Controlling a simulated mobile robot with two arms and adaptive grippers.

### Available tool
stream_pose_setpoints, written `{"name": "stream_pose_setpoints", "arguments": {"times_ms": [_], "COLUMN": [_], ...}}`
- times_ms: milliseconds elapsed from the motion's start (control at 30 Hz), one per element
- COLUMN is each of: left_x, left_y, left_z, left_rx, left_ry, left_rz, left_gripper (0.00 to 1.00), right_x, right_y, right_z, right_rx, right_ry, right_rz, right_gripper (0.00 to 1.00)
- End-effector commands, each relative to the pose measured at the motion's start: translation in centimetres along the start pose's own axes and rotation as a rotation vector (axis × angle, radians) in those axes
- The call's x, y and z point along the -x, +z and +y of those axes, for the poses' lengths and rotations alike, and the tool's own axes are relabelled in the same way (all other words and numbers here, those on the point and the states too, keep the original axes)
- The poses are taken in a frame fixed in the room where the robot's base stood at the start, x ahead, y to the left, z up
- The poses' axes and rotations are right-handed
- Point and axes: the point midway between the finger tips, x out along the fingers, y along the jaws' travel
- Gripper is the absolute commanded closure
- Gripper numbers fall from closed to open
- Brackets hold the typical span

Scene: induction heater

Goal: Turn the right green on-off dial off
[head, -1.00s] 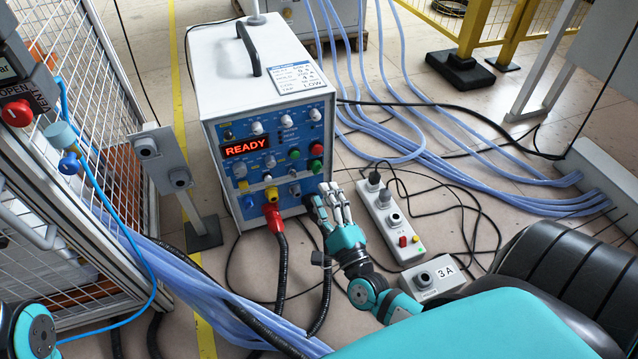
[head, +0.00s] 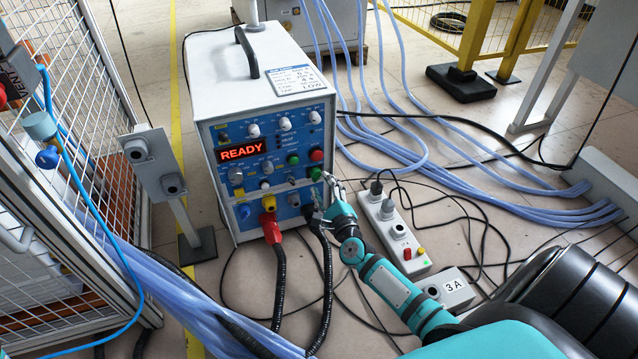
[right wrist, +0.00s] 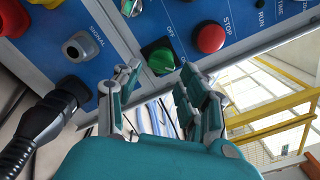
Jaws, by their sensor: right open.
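The right green on-off dial (right wrist: 160,58) is a round green knob with a raised grip bar on the blue front panel (right wrist: 95,40) of the heater. It also shows low on the panel's right side in the head view (head: 315,173). My right gripper (right wrist: 160,72) is open and empty. Its fingertips are on either side of the dial in the wrist view, with the dial between and just beyond them. I cannot tell whether they touch it. In the head view the right gripper (head: 325,180) is at the panel's lower right. My left gripper is not in view.
A red stop button (right wrist: 208,38) is close to the dial. A red plug (head: 271,228) and black cables hang below the panel. A power strip (head: 394,230) and a box marked 3A (head: 446,288) lie on the floor to the right.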

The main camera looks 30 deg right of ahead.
Motion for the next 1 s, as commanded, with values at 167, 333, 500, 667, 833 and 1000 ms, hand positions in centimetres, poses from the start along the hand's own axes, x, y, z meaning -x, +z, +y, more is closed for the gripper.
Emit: {"name": "stream_pose_setpoints", "arguments": {"times_ms": [167, 333, 500, 667, 833, 1000], "left_x": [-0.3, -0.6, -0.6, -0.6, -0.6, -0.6], "left_y": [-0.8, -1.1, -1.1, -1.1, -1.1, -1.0], "left_z": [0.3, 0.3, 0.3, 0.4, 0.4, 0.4], "left_rx": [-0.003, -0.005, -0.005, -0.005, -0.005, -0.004], "left_ry": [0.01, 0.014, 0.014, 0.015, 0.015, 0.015], "left_rz": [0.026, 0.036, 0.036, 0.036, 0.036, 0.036], "left_gripper": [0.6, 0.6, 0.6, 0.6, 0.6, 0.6], "right_x": [-2.6, -3.5, -3.6, -3.6, -3.6, -3.6], "right_y": [-0.1, 0.0, 0.0, 0.0, 0.0, 0.0], "right_z": [0.1, 0.0, 0.0, 0.0, 0.0, 0.0], "right_rx": [0.0, 0.0, 0.0, 0.0, 0.0, 0.001], "right_ry": [-0.002, 0.0, 0.0, 0.0, 0.0, 0.0], "right_rz": [-0.001, 0.0, 0.0, 0.0, 0.0, 0.0], "right_gripper": [0.58, 0.58, 0.58, 0.66, 0.88, 1.0]}}
